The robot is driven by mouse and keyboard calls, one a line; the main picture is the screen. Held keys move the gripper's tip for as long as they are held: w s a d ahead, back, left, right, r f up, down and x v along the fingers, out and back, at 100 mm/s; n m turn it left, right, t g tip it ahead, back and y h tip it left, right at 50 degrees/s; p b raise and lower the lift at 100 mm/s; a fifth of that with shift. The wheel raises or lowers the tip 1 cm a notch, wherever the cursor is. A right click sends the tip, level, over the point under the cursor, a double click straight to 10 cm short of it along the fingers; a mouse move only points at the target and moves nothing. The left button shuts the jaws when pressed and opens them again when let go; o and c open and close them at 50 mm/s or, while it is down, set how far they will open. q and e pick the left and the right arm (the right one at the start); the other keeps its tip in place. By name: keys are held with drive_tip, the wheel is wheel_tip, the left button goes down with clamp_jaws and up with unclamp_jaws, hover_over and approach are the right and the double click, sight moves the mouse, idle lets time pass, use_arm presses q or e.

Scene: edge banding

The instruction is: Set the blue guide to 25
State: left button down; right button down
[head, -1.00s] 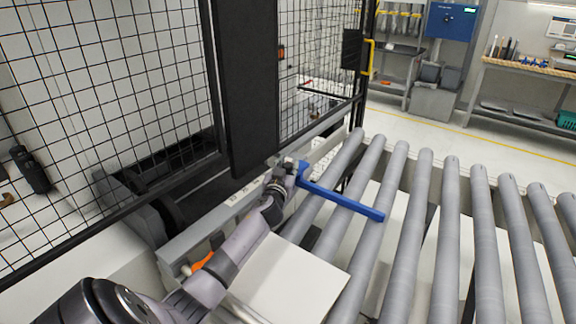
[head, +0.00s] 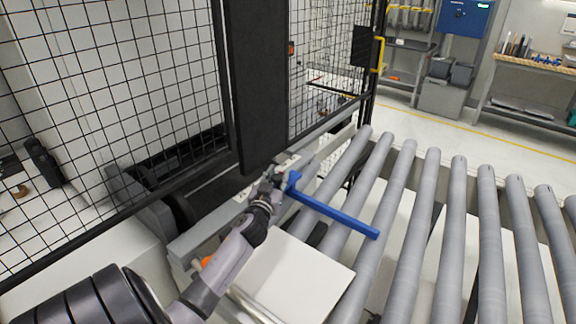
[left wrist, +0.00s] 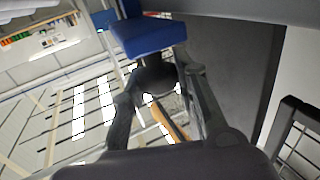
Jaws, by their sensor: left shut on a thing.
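The blue guide (head: 335,213) is a long bar that reaches from the rail (head: 215,222) out over the rollers. My left gripper (head: 272,180) is at the guide's rail end. In the left wrist view the blue block of the guide (left wrist: 148,36) sits just beyond my left gripper (left wrist: 158,92). The fingers are closed on a dark round knob (left wrist: 157,76) below the block. Pale scale marks run along the rail, but their numbers are too small to read. My right gripper is out of view.
Grey rollers (head: 405,225) fill the right side. A white panel (head: 300,280) lies at the near end of the rollers. A black mesh fence (head: 110,90) and dark post (head: 255,85) stand close behind the rail. An orange part (head: 206,262) is near my arm.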

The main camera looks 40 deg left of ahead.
use_arm(q)
drive_tip(key=shift+s+d, duration=0.1)
drive_tip(key=shift+s, duration=0.35)
drive_tip(key=shift+w, duration=0.1)
drive_tip(key=c, duration=1.3)
unclamp_jaws()
drive_tip(key=v, duration=1.2)
